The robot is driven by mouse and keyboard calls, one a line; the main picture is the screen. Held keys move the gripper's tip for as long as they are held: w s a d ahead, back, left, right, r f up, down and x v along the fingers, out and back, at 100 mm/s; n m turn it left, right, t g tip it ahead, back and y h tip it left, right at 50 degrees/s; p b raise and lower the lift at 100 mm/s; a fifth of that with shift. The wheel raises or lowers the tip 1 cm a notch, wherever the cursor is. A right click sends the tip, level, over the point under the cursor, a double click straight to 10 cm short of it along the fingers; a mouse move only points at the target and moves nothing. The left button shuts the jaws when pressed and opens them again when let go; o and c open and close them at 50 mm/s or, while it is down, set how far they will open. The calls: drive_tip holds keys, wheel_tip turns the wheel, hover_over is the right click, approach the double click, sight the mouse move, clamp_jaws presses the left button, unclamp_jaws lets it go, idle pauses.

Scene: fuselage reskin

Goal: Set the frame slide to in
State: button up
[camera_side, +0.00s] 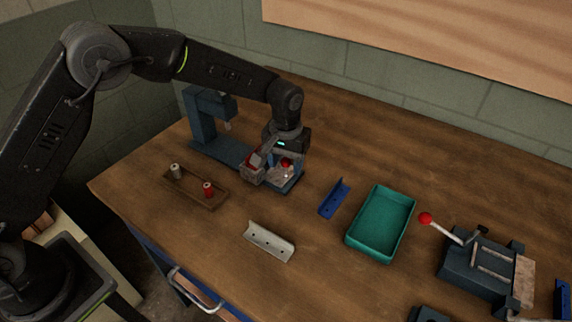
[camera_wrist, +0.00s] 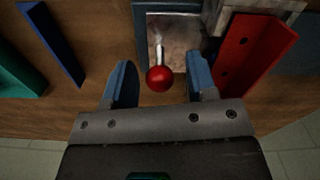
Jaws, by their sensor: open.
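The frame slide is a bare metal plate (camera_wrist: 178,32) in a blue-grey fixture (camera_side: 215,152) near the back left of the bench. A thin rod with a red ball knob (camera_wrist: 159,78) stands on it; the knob also shows in the side view (camera_side: 285,163). My gripper (camera_wrist: 160,80) is above the slide with its two blue fingers open, one on each side of the knob. Gaps show between the knob and both fingers. A red angle piece (camera_wrist: 252,48) sits on the fixture beside the right finger. My gripper partly hides the fixture in the side view.
A wooden holder (camera_side: 190,188) with two small spools is left of the fixture. A pale angle bracket (camera_side: 268,242), a blue angle bracket (camera_side: 333,198) and a green tray (camera_side: 381,223) lie in front and right. A clamp with a red-knobbed lever (camera_side: 480,265) stands farther right.

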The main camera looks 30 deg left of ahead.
drive_tip(key=shift+f, duration=0.65)
drive_tip(key=shift+c, duration=0.4)
